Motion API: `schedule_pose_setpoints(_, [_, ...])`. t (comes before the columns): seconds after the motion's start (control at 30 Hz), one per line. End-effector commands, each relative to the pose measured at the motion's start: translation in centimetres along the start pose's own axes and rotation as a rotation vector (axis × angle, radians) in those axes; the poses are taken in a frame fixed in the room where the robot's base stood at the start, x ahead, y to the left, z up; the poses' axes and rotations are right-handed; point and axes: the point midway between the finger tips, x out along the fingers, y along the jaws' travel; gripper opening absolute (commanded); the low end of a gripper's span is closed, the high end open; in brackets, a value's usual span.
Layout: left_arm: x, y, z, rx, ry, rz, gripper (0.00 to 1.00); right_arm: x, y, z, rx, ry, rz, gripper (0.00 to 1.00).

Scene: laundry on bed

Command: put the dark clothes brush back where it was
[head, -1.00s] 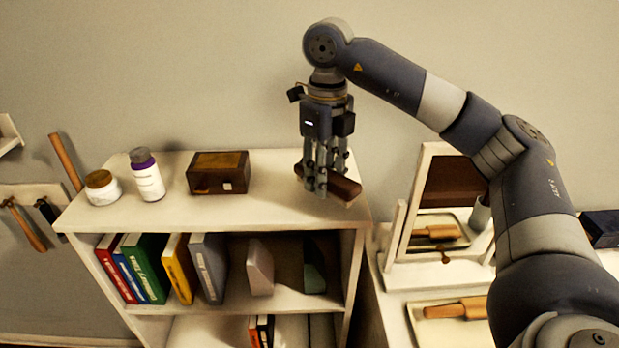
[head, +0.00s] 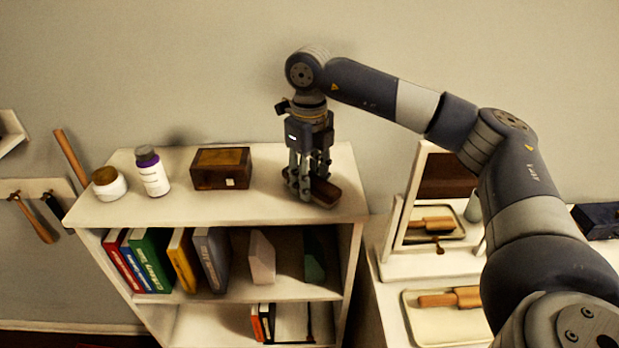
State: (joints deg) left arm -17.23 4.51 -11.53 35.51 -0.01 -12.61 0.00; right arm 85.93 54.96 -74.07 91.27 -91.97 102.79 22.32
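The dark clothes brush (head: 325,191) is a dark brown block at the right end of the white bookcase top (head: 262,205). My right gripper (head: 308,190) points down from above with its fingers around the brush. It looks shut on it, though the fingers hide part of the brush. The brush is at or very close to the bookcase top; I cannot tell whether it touches. My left gripper is not in view.
A brown wooden box (head: 221,170), a white bottle with purple cap (head: 152,173) and a jar (head: 109,184) stand on the bookcase top. At right, a mirror (head: 440,190) and a tray with a wooden-handled brush (head: 450,299).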

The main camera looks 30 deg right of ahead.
Motion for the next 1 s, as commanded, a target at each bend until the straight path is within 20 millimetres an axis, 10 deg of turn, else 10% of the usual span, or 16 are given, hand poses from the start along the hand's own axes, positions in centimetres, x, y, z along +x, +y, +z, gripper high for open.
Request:
schedule_pose_setpoints(0.53, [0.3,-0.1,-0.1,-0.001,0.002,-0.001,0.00,-1.1,0.0,0.1,0.000,-0.004,0.000,0.54])
schedule_pose_setpoints(1.0, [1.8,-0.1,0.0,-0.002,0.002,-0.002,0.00,-10.5,0.0,0.0,0.001,-0.004,-0.002,0.54])
